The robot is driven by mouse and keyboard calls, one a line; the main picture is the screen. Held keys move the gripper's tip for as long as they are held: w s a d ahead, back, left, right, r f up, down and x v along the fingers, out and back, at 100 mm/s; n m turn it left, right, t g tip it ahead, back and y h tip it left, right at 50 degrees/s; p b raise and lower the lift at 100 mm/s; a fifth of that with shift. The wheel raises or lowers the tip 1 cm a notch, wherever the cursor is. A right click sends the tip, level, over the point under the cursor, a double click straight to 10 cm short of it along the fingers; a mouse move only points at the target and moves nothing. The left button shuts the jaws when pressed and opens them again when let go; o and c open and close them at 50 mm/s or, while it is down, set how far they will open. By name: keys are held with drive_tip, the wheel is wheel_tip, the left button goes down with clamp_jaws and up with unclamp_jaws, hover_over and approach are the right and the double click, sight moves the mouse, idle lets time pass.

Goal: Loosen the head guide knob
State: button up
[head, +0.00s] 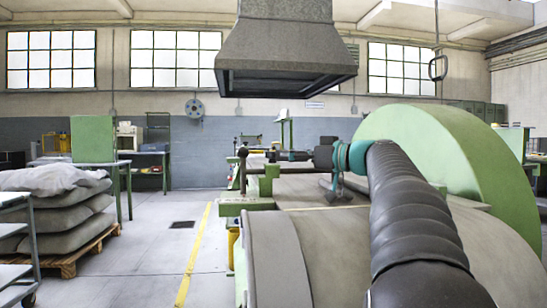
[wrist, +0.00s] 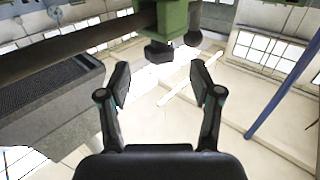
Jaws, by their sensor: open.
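In the wrist view, a dark knob (wrist: 158,52) sits under a green block (wrist: 174,18) at the top centre. A second dark rounded piece (wrist: 193,38) is just to its right. My gripper (wrist: 160,84) is open and empty, its two black fingers spread apart. The first knob appears just beyond the fingertips, in line with the gap between them and apparently apart from both. A dark ball-ended lever (head: 243,152) stands at the machine's left side.
A large green wheel guard (head: 450,155) rises at the right, with a grey hood (head: 287,50) overhead. Sacks (head: 55,205) lie on a pallet at the left. A dark rod (wrist: 75,40) crosses the wrist view's upper left.

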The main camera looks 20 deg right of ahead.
sight(274, 154)
drive_tip(key=shift+p+x, duration=0.3)
drive_tip(key=shift+x, duration=2.45)
drive_tip(key=shift+c, duration=0.2)
drive_tip(key=c, duration=1.1)
